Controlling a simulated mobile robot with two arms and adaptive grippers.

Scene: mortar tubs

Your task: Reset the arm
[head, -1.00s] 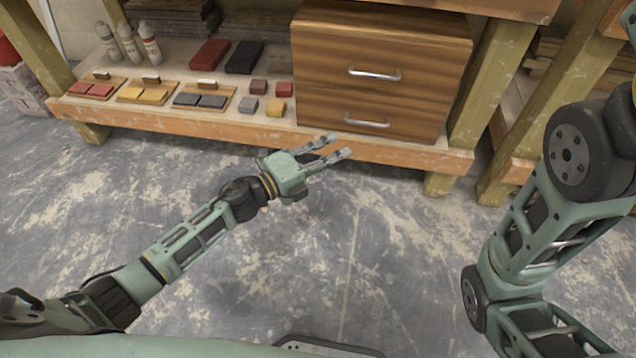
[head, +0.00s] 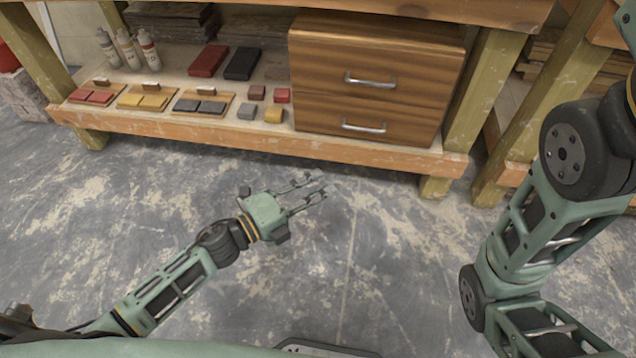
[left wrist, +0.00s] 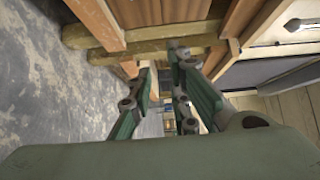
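My left gripper (head: 316,183) is over the concrete floor, in front of the low shelf and below the wooden drawer cabinet (head: 375,98) in the head view. Its two fingers are apart with nothing between them. In the left wrist view, the fingers (left wrist: 165,95) also stand apart with an empty gap. My left arm reaches in from the lower left. My right arm is folded at the right edge of the head view, and its gripper is out of the frame.
The low shelf (head: 250,147) holds colored blocks, small wooden trays (head: 147,101), a red slab (head: 208,61), a black slab (head: 242,61) and white bottles (head: 149,50). Both cabinet drawers look shut. Wooden posts (head: 485,95) flank the cabinet. The floor before the shelf is clear.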

